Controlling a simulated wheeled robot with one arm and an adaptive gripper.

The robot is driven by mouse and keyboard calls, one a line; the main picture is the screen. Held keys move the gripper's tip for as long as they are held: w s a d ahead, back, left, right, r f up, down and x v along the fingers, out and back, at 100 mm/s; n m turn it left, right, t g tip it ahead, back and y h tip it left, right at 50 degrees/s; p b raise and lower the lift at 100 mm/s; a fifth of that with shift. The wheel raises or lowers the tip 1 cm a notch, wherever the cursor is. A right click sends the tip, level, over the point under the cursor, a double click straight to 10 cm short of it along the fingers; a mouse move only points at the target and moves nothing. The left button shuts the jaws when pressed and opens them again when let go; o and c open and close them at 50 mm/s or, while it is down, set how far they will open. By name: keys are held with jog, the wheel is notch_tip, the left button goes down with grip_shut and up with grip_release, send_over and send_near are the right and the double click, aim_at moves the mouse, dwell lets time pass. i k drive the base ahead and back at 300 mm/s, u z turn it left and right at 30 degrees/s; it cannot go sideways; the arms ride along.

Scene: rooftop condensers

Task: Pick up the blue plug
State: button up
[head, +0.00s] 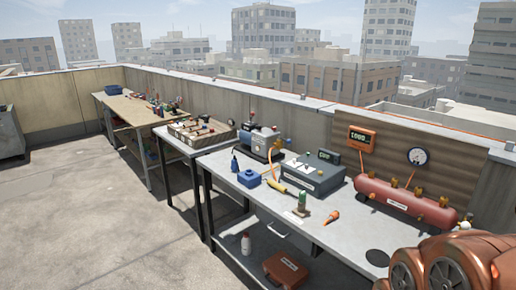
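I cannot pick out a blue plug for certain at this size. A small blue-grey spot (467,217) shows just beyond the right end of the red tank, too small to make out. A squat blue container (249,178) and a small dark blue bottle (234,163) stand on the near grey workbench (345,232), at its left end. My gripper is not in view.
A red tank (405,203) with brass fittings lies on the bench before a panel with an orange display (361,138) and a round gauge (417,156). A grey meter box (313,174), an orange-tipped tool (332,217) and a green-topped item (302,202) stand nearby. Open floor lies left.

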aim_at(234, 167)
jog(key=u, duration=0.45)
jog(key=i, duration=1.95)
jog(key=u, duration=1)
jog(key=i, duration=0.5)
jog(key=u, duration=0.15)
